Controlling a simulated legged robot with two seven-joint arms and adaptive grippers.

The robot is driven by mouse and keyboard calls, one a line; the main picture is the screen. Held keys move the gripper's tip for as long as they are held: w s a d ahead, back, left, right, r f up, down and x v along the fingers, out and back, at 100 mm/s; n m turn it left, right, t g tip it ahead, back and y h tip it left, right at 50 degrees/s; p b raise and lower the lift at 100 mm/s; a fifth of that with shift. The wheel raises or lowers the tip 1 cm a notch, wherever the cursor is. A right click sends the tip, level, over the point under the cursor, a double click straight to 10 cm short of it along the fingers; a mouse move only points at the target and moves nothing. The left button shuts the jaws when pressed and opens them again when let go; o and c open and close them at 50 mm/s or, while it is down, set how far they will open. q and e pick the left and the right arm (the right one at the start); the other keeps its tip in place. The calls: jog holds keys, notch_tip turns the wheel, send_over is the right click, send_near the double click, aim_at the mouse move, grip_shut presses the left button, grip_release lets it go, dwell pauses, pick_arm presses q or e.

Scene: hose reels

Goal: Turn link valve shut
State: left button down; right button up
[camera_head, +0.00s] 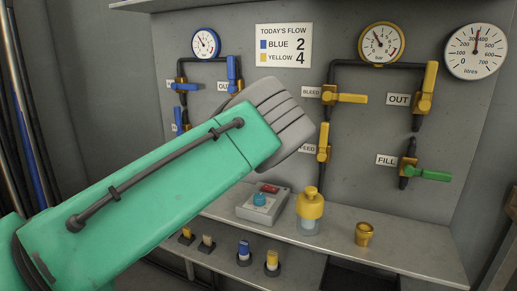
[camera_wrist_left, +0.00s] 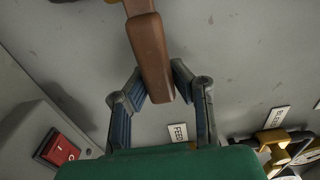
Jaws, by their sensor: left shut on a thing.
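A brown lever handle (camera_wrist_left: 152,62), apparently the link valve's, shows in the left wrist view. It runs down from the top edge, and its free end lies between the fingers of my left gripper (camera_wrist_left: 158,82), which is shut on it. The valve body is mostly out of the picture at the top. In the head view my green left arm and grey hand cover the middle of the panel, so the fingers and the brown lever are hidden there. My right gripper is not in view.
Blue valves (camera_head: 233,72) are at left. Yellow bleed (camera_head: 345,97), feed (camera_head: 323,143) and out (camera_head: 426,88) valves and a green-handled fill valve (camera_head: 428,174) are at right. A switch box (camera_head: 255,215), yellow-topped bottle (camera_head: 310,204) and brass cup (camera_head: 364,234) stand on the shelf (camera_head: 420,250).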

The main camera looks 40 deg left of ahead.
pick_arm(q)
jog(key=shift+s+f, duration=0.2)
jog(key=shift+f, duration=0.35)
jog(key=c, duration=1.5)
grip_release()
jog(key=shift+o, duration=0.7)
jog(key=shift+a+r, duration=0.1)
jog(key=shift+r, duration=0.15)
jog(key=v, duration=1.1)
jog(key=shift+s, duration=0.4)
